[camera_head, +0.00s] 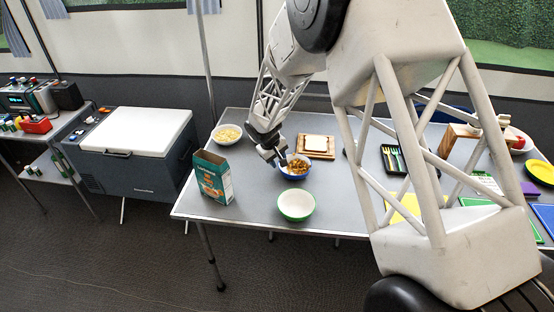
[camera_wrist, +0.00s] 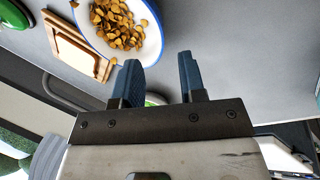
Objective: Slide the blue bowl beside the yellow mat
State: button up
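The blue bowl (camera_head: 297,174) holds brown cereal-like pieces and stands upright on the grey table. It also shows at the top of the wrist view (camera_wrist: 157,42), white inside with a blue rim. My gripper (camera_head: 277,161) is just left of the bowl, its fingers pointing down. In the wrist view my gripper's two dark blue fingers (camera_wrist: 160,75) are spread apart with nothing held between them. The left finger is close to the bowl's rim; I cannot tell if they touch. The yellow mat (camera_head: 404,209) lies to the right, partly hidden behind my arm.
A green bowl (camera_head: 296,205) stands in front of the blue one. A teal carton (camera_head: 213,178) and a bowl of yellow pieces (camera_head: 227,134) stand left. A wooden board (camera_head: 316,153) with a white slab lies behind. A black cutlery tray (camera_head: 393,159) is farther right.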

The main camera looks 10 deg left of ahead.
aim_at(282, 171)
jog(key=shift+f, duration=0.15)
jog(key=shift+x, duration=3.75)
jog(key=shift+w, duration=0.1)
grip_shut()
